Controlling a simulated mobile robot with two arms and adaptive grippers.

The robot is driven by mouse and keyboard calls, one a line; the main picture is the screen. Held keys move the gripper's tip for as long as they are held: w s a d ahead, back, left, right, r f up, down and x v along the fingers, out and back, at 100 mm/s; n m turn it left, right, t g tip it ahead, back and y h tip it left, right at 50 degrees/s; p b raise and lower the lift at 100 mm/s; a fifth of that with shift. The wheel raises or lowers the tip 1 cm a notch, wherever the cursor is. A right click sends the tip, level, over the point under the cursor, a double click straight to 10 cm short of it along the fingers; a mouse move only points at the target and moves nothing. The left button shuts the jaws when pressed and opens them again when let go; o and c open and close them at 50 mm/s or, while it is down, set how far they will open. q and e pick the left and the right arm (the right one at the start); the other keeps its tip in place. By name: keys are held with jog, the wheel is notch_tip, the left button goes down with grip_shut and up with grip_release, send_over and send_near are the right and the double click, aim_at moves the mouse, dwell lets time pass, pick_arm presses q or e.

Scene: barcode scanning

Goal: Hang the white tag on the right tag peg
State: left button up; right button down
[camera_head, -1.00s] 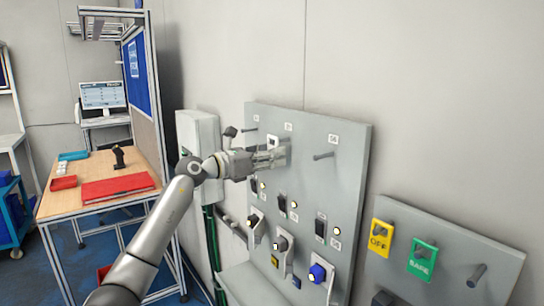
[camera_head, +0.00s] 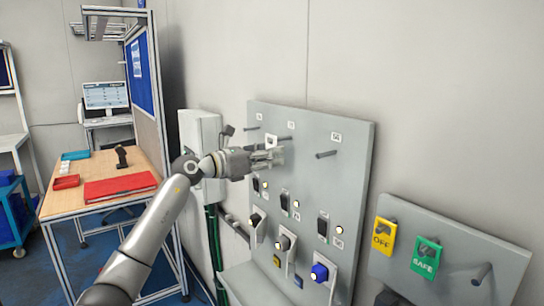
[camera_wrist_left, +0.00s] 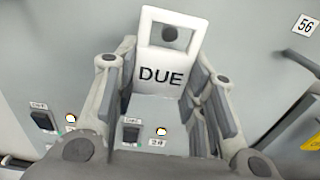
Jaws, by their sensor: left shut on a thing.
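The white tag (camera_wrist_left: 161,76), marked DUE, is between the fingers of my left gripper (camera_head: 272,157) in the left wrist view, its window end pointing up. My left gripper is shut on it. A dark round peg end (camera_wrist_left: 170,34) shows inside the tag's window; I cannot tell whether it passes through. In the head view the tag (camera_head: 271,140) is a small pale shape above the fingers, in front of the tall grey panel (camera_head: 350,190). The right tag peg (camera_head: 327,154), below a label, is bare, and it also shows in the wrist view (camera_wrist_left: 302,62). My right gripper is out of view.
Switches and rotary knobs (camera_head: 320,272) sit on the panel below my gripper. A lower board (camera_head: 450,250) at right carries a yellow OFF tag (camera_head: 384,232), a green SAFE tag (camera_head: 425,258) and a bare peg (camera_head: 482,274). A workbench (camera_head: 100,180) stands at left.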

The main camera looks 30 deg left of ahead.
pick_arm(q)
jog(key=shift+b+v, duration=0.6)
jog(key=shift+v, duration=0.4)
jog(key=b+v, duration=0.4)
jog(key=v, duration=0.2)
jog(key=shift+b, duration=0.35)
dwell(1.3)
